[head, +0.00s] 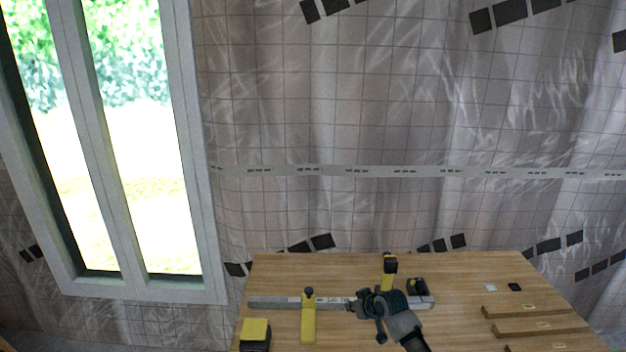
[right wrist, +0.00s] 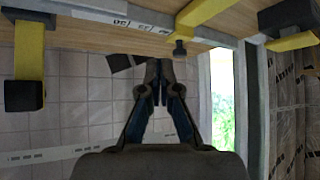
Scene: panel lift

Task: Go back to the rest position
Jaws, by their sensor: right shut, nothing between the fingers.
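My right gripper (head: 358,304) reaches in from the lower right of the head view, over the wooden table and in front of the grey metal rail (head: 272,302). In the right wrist view its two fingers (right wrist: 157,90) come together at the tips with nothing between them. The rail also shows along the top of that view (right wrist: 125,20). I cannot tell how far the fingers are from the rail. My left gripper is not in view.
The wooden table (head: 450,270) carries a yellow clamp (head: 309,322) at the left of the rail, another yellow clamp (head: 390,265) behind it, and a yellow-black block (head: 256,330) at the front left. Wooden strips (head: 540,327) lie at the right. A window (head: 185,130) stands left.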

